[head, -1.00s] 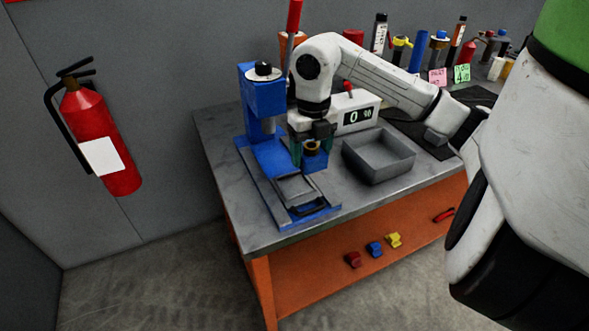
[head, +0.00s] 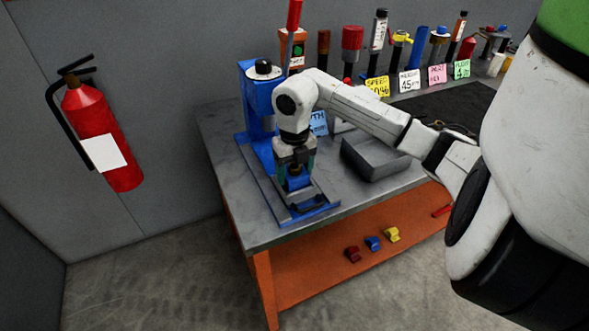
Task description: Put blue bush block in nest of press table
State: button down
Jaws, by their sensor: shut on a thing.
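The blue press (head: 258,100) stands at the left end of the bench. Its press table (head: 309,203) is a grey plate with a dark handle on the blue base in front of the column. My gripper (head: 296,180) points down over the rear part of this plate and is shut on the blue bush block (head: 297,184). Only a small part of the block shows between the fingers. The nest is hidden under the gripper and block. I cannot tell whether the block touches the plate.
A grey open tray (head: 372,166) sits right of the press, under my forearm. Bottles, tools and coloured labels (head: 408,80) line the back. Small red, blue and yellow pieces (head: 373,243) lie on the orange lower shelf. A fire extinguisher (head: 103,140) hangs on the left wall.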

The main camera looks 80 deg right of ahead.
jog(key=shift+f, duration=0.1)
jog(key=shift+c, duration=0.6)
grip_release()
notch_tip(320, 180, up, 12)
jog(key=b, duration=0.1)
jog(key=shift+b, duration=0.35)
